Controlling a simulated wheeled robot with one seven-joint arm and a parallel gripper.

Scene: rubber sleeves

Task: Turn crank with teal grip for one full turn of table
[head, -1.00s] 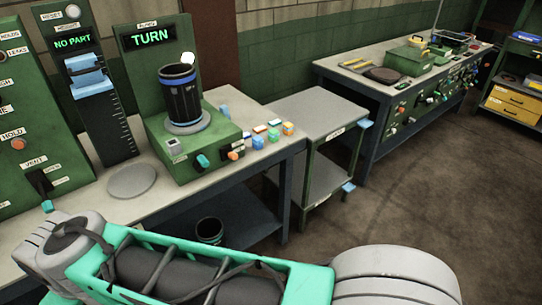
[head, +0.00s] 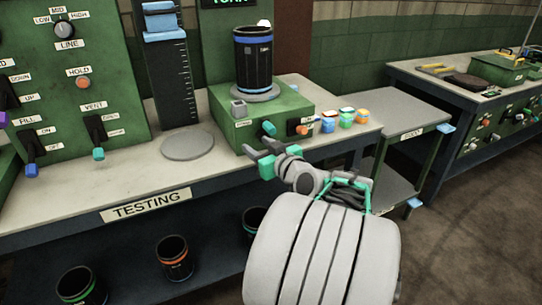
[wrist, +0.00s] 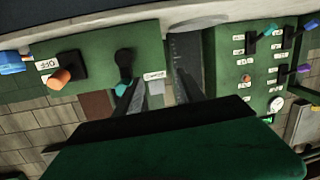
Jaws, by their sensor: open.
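The crank with the teal grip (head: 269,128) is on the front of a green box (head: 280,108). In the wrist view its black arm and teal grip (wrist: 121,88) show beside one of my fingers; I cannot tell whether they touch. A black sleeve with blue bands (head: 253,62) stands upright on the round grey table (head: 255,95) on top of the box. My gripper (head: 260,158) is open, just in front of and below the crank in the head view. Its fingers also show in the wrist view (wrist: 156,92), with nothing seen held between them.
An orange-grip switch (head: 303,130) is right of the crank on the same box. Several small coloured blocks (head: 345,117) sit farther right. A grey disc (head: 188,145) lies left of the box on the bench (head: 60,200).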

